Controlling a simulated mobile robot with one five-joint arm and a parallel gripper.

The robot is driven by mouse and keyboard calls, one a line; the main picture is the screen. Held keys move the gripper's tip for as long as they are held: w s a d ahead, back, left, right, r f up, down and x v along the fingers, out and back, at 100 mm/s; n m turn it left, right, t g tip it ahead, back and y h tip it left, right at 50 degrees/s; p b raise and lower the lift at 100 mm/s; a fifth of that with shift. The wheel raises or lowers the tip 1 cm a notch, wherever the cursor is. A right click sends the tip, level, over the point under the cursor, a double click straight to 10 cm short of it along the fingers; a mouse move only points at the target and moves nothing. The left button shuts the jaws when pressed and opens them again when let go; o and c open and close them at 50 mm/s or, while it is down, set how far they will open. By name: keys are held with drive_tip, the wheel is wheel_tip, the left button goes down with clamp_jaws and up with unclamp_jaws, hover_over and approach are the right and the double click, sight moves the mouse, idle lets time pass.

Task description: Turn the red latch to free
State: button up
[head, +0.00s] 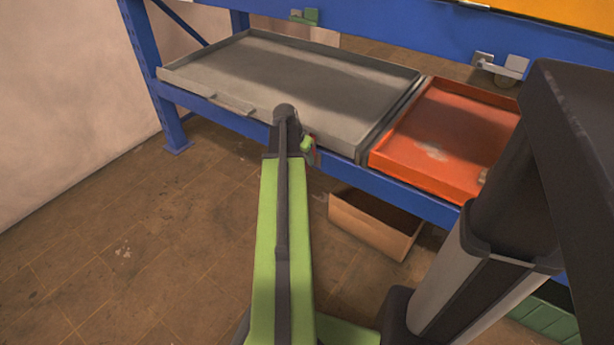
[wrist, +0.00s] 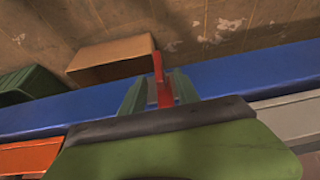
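The red latch (wrist: 163,88) shows in the wrist view as a narrow upright red bar in front of the blue beam (wrist: 235,83). My gripper (wrist: 158,84) has its two green fingers on either side of the bar. A gap shows on the left of the bar; the right finger looks close to it or touching, I cannot tell which. The latch's lower part is hidden by my gripper body. In the head view my gripper (head: 307,144) is at the rack's front beam, and only a sliver of the red latch (head: 314,153) shows beside it.
A grey tray (head: 240,75) and an orange-red tray (head: 405,150) lie on the blue rack shelf (head: 350,180) behind my gripper. A cardboard box (head: 365,225) stands on the floor below. A green crate (head: 550,318) is at lower right. The floor at left is clear.

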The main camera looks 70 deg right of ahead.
sight(307, 164)
drive_tip(key=b+x, duration=0.4)
drive_tip(key=x, duration=0.2)
drive_tip(key=shift+r, duration=0.1)
drive_tip(key=shift+c, duration=0.2)
clamp_jaws()
idle(0.9)
